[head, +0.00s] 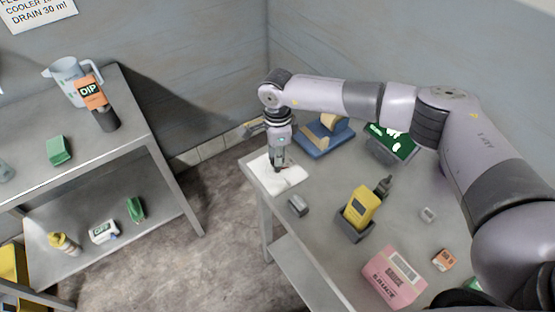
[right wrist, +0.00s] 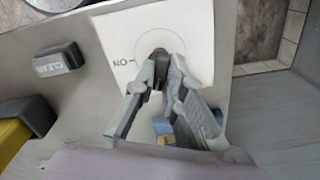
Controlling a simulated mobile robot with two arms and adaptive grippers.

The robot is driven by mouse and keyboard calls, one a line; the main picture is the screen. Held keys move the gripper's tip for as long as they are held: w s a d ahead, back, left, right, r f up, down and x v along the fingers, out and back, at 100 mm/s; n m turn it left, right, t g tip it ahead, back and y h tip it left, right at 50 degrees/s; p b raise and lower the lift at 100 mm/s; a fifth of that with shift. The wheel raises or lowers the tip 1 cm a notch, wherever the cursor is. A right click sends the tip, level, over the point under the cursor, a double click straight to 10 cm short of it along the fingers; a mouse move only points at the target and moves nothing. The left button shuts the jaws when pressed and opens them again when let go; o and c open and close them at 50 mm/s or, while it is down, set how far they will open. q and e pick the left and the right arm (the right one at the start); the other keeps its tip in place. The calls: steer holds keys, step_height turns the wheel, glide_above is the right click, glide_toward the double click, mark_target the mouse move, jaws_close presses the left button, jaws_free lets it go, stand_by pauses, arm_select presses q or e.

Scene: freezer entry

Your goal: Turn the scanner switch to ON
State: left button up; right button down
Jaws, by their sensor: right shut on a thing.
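The scanner switch is a dark round knob (right wrist: 152,53) on a white plate (right wrist: 186,22), with a ring drawn around it. The word ON and a short mark are printed at one side of the ring. In the head view the white plate (head: 292,174) lies at the far left corner of the right table. My right gripper (head: 280,164) points down over it. Its fingers (right wrist: 158,62) are closed around the knob and hide much of it, so I cannot tell which way the knob points. My left gripper is not in view.
A grey block (head: 298,205) and a yellow handheld device (head: 360,205) in a dark holder stand near the plate. A blue item (head: 325,136) is behind. A pink box (head: 393,278) lies at the table's front. A steel shelf (head: 130,100) stands left, across open floor.

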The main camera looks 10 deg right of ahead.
steer(key=m+b, duration=0.3)
steer(key=shift+f+m, duration=0.2)
steer(key=shift+m, duration=0.1)
steer(key=m+b, duration=0.3)
steer(key=shift+m, duration=0.3)
steer(key=m+b, duration=0.2)
steer(key=m, duration=0.1)
steer(key=shift+r, duration=0.1)
steer(key=shift+r+m+b, duration=0.1)
steer(key=shift+m+b, duration=0.65)
steer(key=shift+m, duration=0.65)
steer(key=shift+r, duration=0.1)
steer(key=c, duration=1.7)
jaws_free()
steer(key=shift+o, duration=0.2)
